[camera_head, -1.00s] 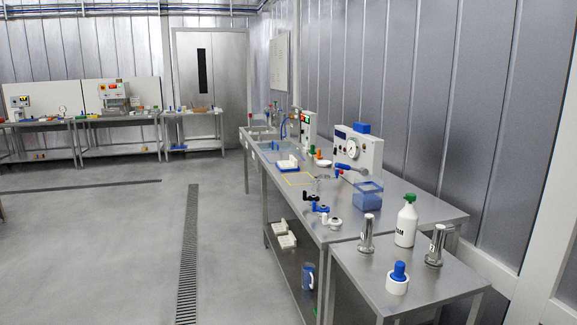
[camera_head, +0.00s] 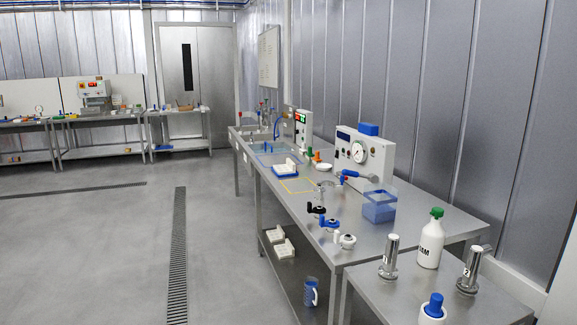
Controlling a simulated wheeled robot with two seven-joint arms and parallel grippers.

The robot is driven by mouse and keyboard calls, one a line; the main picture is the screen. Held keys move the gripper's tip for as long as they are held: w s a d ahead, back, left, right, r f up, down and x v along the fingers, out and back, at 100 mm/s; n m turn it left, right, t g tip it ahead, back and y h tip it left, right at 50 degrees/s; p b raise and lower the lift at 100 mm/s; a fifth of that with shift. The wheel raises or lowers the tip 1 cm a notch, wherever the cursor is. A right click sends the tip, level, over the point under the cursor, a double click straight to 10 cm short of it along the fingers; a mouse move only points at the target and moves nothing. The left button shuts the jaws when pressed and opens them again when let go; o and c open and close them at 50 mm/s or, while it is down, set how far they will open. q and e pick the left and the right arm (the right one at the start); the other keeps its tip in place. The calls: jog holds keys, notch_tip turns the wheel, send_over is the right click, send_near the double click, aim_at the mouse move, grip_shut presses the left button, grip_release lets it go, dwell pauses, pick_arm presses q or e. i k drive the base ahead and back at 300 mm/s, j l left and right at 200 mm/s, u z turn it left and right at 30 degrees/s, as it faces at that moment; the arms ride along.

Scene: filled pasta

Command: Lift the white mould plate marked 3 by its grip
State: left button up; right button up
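No number 3 can be read on any white piece from here, so I cannot tell which one is the plate marked 3. A white block-like piece (camera_head: 287,165) sits on a blue tray (camera_head: 285,174) on the steel bench. Two more white pieces, a rear one (camera_head: 275,234) and a front one (camera_head: 284,248), lie on the bench's lower shelf. Small black (camera_head: 316,209), blue (camera_head: 328,221) and white (camera_head: 346,241) handled parts stand in a row near the bench's front edge. Neither of my grippers is in view.
A blue jug (camera_head: 310,291) is on the lower shelf. The floor left of the bench is clear.

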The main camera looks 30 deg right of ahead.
aim_at(290, 167)
jog(key=i+z, duration=0.1)
jog(key=i, duration=0.55)
jog(key=i+z, duration=0.1)
jog(key=i, duration=0.5)
jog(key=i+z, duration=0.1)
jog(key=i, duration=0.55)
jog(key=i+j+z, duration=0.15)
jog(key=i, duration=0.45)
jog(key=i+j+z, duration=0.1)
jog(key=i, duration=0.55)
jog(key=j, duration=0.15)
